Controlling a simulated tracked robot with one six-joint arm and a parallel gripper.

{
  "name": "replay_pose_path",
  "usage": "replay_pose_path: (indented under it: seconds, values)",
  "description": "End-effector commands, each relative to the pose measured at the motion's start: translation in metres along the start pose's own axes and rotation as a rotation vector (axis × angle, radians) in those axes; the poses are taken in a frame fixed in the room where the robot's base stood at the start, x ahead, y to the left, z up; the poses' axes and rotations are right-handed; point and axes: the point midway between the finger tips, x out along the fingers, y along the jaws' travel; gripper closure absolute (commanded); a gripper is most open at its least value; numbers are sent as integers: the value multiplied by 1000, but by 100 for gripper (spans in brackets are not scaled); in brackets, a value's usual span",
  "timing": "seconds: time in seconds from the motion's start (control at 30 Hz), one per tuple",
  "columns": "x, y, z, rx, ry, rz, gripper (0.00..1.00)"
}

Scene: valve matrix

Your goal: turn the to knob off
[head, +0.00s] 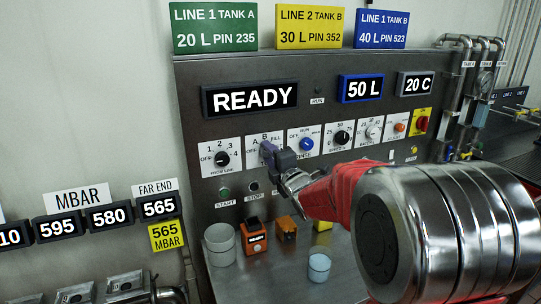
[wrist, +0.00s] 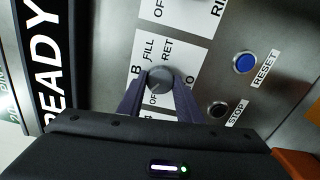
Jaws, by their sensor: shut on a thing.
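The TO knob is a small round grey knob (wrist: 160,77) on a white label plate, with A, B, FILL, RET and OFF around it. In the wrist view my gripper's (wrist: 158,84) two dark fingers close on its sides. A thin mark on the knob is too small to read surely, so I cannot tell its setting. In the head view my gripper (head: 268,152) reaches the second plate from the left and hides the knob and part of the lettering.
The FROM LINE knob (head: 221,158) is to the left and the blue RINSE knob (head: 306,144) to the right. Below are the STOP button (wrist: 217,109) and blue RESET button (wrist: 244,63). A READY display (head: 250,98) is above. Cups and an orange device (head: 256,240) stand below the panel.

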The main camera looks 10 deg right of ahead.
Motion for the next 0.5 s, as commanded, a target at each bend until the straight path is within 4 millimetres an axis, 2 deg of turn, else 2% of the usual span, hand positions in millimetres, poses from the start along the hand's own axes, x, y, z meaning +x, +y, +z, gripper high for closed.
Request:
replay_pose_path:
  seconds: [0.03, 0.5]
  values:
    - [-1, -8, -1, -42, 1, -15, 90]
    - [-1, -9, -1, -442, 5, -16, 90]
